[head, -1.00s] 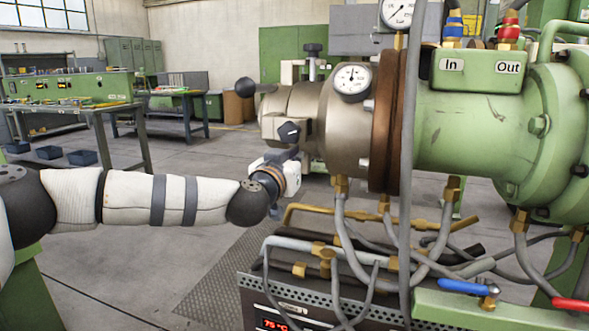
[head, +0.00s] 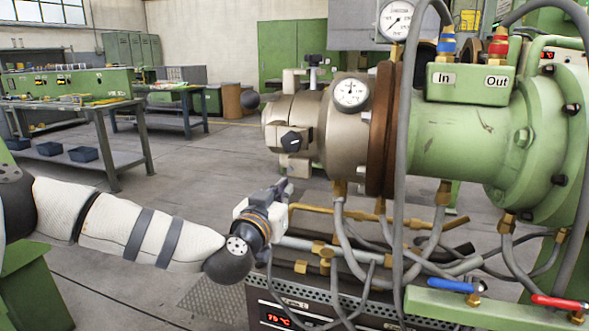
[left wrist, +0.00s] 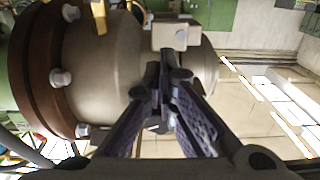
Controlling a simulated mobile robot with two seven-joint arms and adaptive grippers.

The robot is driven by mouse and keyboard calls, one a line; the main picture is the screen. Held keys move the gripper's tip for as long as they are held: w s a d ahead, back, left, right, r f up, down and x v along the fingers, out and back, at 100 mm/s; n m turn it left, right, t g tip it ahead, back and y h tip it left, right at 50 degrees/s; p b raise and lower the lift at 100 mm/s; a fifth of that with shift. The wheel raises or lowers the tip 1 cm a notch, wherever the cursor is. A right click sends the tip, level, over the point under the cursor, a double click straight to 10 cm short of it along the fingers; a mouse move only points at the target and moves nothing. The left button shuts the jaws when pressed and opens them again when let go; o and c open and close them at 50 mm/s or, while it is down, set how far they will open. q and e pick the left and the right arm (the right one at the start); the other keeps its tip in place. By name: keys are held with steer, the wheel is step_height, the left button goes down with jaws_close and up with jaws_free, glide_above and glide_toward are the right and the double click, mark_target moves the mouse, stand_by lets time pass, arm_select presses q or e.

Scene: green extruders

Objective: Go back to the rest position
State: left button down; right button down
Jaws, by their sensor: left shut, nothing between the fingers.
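My left gripper (head: 281,188) is in the middle of the head view, below the metal extruder head (head: 340,125) and apart from it in the picture. Its arm comes in from the left, bent at the dark joint. In the left wrist view the left gripper's fingers (left wrist: 165,80) come together at their tips, shut and empty. The extruder head (left wrist: 105,60) fills much of that view behind the fingers. My right gripper is not in view.
The green extruder barrel (head: 455,130) stands at the right, with hoses and brass fittings below. A heater unit (head: 350,313) with a red display is under it. Blue (head: 450,285) and red (head: 558,303) valve handles sit at lower right. The floor (head: 190,200) at left is open, with workbenches behind.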

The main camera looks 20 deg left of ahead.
arm_select(q)
steer(key=shift+s, duration=0.75)
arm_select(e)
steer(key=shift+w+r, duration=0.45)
